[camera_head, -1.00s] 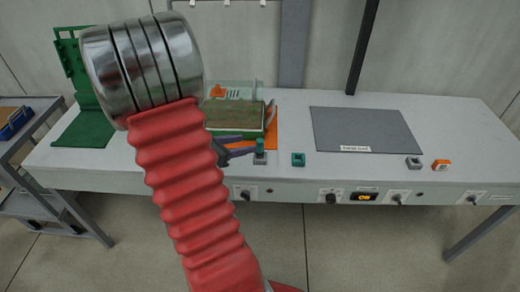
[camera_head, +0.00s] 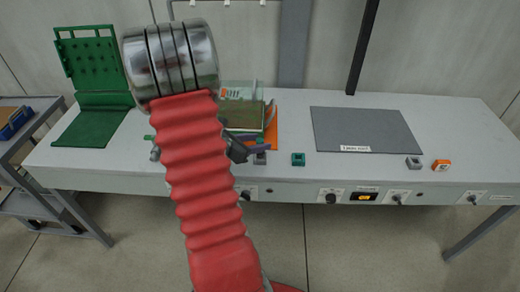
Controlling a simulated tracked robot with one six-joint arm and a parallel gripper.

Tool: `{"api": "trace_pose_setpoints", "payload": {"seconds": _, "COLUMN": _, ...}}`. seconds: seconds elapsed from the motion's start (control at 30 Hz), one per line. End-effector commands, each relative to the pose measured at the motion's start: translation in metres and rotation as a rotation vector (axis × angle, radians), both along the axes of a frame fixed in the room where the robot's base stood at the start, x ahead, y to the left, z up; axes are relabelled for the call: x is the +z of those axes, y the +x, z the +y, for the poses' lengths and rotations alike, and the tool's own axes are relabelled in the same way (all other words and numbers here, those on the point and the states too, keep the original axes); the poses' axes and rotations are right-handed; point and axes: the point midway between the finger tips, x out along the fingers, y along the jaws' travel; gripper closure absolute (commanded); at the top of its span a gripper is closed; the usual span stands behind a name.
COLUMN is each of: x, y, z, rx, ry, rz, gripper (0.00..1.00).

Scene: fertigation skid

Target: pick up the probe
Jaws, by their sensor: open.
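I cannot make out the probe for sure. A small grey block (camera_head: 260,158) sits at the bench's front edge, and the dark bluish fingertips of my gripper (camera_head: 262,149) are just above or in front of it. My red arm hides most of the gripper, and the gap between its fingers is hard to see. To the left of my arm, a small grey piece (camera_head: 155,154) and a small green piece (camera_head: 149,138) show partly. A green-and-dark block (camera_head: 298,159) stands right of the grey block.
The pale bench (camera_head: 440,125) carries a green pegboard stand (camera_head: 90,60), a brown-topped tray (camera_head: 243,113), an orange sheet (camera_head: 272,138), a grey mat (camera_head: 365,130), a grey block (camera_head: 413,162) and an orange block (camera_head: 441,165). Knobs line the front. A dark post (camera_head: 363,45) rises behind.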

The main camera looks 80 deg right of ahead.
Motion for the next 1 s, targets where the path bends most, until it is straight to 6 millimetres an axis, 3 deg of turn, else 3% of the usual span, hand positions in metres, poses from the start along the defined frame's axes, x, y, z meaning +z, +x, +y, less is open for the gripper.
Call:
{"api": "trace_pose_setpoints", "payload": {"seconds": 0.43, "x": -0.024, "y": -0.027, "z": -0.033, "rx": -0.003, "ry": 0.002, "rz": 0.001, "gripper": 0.57}}
{"api": "trace_pose_setpoints", "payload": {"seconds": 1.0, "x": -0.024, "y": -0.028, "z": -0.035, "rx": -0.002, "ry": 0.0, "rz": 0.001, "gripper": 0.57}}
